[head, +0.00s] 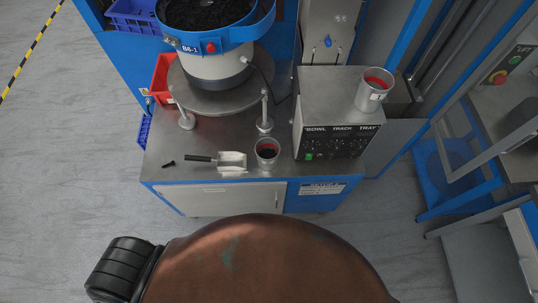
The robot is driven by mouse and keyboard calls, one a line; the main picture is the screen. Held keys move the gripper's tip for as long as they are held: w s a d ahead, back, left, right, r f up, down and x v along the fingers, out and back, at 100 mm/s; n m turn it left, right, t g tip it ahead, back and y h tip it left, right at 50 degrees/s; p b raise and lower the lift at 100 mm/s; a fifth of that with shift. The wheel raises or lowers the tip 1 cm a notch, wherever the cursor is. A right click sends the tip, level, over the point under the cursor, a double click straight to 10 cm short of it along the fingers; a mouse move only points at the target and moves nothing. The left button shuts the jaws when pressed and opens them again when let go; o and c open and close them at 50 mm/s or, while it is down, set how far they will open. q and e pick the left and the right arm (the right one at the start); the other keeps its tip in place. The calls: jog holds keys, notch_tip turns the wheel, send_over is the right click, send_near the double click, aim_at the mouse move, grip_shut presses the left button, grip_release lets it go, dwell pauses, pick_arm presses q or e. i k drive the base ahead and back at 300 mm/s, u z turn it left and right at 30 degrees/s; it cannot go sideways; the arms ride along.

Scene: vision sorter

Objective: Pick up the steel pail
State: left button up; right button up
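Two steel pails are in the head view. One steel pail (374,91) stands on top of the grey control box at the right, with a red inside showing at its mouth and a small mark on its side. A second, similar steel pail (267,153) stands on the metal bench top near its front edge, with a reddish inside and dark contents. Neither of my grippers shows in this view.
The control box (335,130) stands on the bench right of the second pail. A bowl feeder (217,65) stands behind. Grey floor is clear at left.

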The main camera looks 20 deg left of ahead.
aim_at(267, 150)
jog(key=u, duration=3.2)
jog(key=k, duration=1.75)
jog(key=z, duration=2.45)
